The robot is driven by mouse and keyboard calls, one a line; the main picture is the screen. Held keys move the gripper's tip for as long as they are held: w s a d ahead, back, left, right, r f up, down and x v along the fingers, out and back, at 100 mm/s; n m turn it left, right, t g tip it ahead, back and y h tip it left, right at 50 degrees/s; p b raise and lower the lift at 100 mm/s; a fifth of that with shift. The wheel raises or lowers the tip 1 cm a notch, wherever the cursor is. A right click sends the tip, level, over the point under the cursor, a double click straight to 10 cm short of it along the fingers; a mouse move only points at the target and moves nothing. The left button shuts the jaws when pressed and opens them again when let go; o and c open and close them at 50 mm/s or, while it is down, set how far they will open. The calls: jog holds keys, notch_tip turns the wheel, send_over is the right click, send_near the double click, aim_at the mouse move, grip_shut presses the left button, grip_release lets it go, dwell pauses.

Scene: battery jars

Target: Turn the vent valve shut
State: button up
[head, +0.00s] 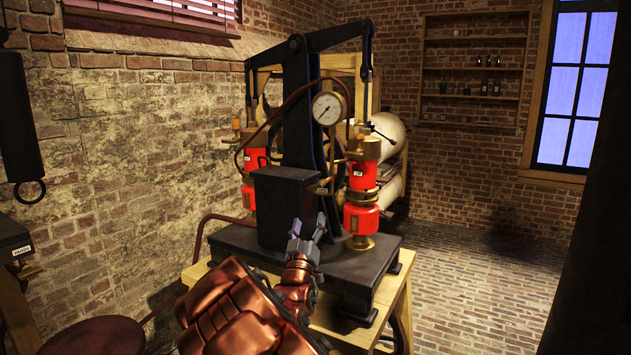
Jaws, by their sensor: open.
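My gripper (309,226) is open and empty, with two grey fingers pointing up and away from me. It is in front of the dark machine block (284,208), low and near its right side. A small brass fitting (322,187) sits beside the block, a little above the fingertips and apart from them in the picture. It may be the vent valve, but it is too small to tell its handle's position. A round white gauge (327,108) is above it. A red and brass cylinder (361,198) stands to the right of my gripper.
The machine stands on a black base plate (372,267) on a wooden stand (400,300). A second red cylinder (248,195) is at the left. A copper pipe (272,119) curves up to the gauge. The brick floor (490,290) at the right is clear.

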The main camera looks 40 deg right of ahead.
aim_at(315, 187)
jog(key=shift+w+d+r+n+t+h+p, duration=0.3)
jog(key=shift+d+r+p, duration=0.3)
jog(key=shift+r, duration=0.9)
jog(key=shift+w+d+r+n+t+h+p, duration=0.15)
jog(key=shift+w+d+r+t+h+p, duration=0.25)
jog(key=shift+d+r, duration=0.75)
jog(key=shift+w+d+r+n+t+h+p, duration=0.3)
jog(key=shift+d+r+t+p, duration=0.15)
jog(key=shift+r, duration=1.35)
jog(key=shift+s, duration=0.1)
jog(key=shift+c, duration=0.2)
jog(key=c, duration=0.8)
jog(key=shift+f+m+g, duration=0.1)
jog(key=shift+m+g, duration=0.15)
jog(key=shift+c, duration=0.3)
